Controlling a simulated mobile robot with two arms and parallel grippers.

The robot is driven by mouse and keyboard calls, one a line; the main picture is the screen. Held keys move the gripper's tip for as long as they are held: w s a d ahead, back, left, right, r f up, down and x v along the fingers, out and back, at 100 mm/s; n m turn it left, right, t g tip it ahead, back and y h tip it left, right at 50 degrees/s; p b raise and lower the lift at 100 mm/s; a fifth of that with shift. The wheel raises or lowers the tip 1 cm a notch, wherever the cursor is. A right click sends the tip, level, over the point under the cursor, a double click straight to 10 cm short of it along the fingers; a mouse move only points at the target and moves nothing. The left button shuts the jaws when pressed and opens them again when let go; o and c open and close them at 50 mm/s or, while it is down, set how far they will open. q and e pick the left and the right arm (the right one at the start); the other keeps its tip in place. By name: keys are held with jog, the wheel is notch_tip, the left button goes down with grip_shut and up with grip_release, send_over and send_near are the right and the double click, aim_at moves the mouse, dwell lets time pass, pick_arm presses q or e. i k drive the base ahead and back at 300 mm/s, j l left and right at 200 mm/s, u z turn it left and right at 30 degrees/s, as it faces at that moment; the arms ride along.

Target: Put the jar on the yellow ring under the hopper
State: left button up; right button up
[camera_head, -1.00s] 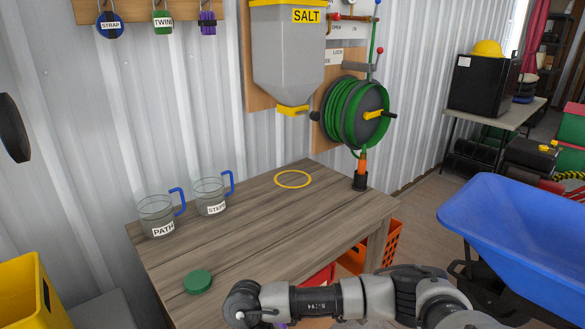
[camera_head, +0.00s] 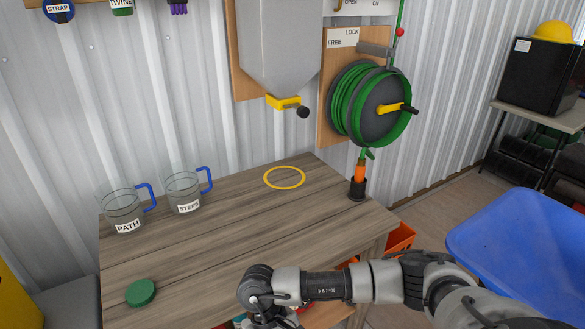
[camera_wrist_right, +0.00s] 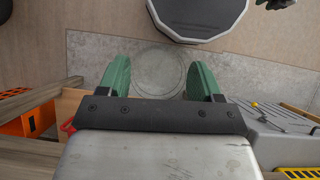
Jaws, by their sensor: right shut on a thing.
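The yellow ring (camera_head: 284,188) lies flat and empty on the wooden bench top, below the yellow outlet of the grey hopper (camera_head: 280,45). A clear round jar (camera_wrist_right: 160,72) shows between the green fingers of my right gripper (camera_wrist_right: 160,88) in the right wrist view. The gripper is shut on it; its see-through walls are hard to make out. In the head view my right arm reaches in along the bench's front edge, and the gripper and jar are mostly hidden below it.
Two clear jugs with blue handles, labelled PATH (camera_head: 123,212) and STEPS (camera_head: 184,193), stand at the bench's back left. A green lid (camera_head: 140,292) lies near the front left. A green hose reel (camera_head: 370,104) hangs right of the hopper. A blue wheelbarrow (camera_head: 520,245) stands at right.

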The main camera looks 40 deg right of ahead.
aim_at(284, 177)
jog(key=l+u, duration=0.1)
jog(key=l, duration=0.35)
jog(key=l+u, duration=0.1)
jog(key=l, duration=0.4)
jog(key=k+l, duration=0.1)
jog(key=l, duration=0.35)
jog(key=k+l+u, duration=0.15)
jog(key=l, duration=0.3)
jog(key=l+u, duration=0.1)
jog(key=l, duration=0.35)
jog(key=k+l+u, duration=0.1)
jog(key=l, duration=0.35)
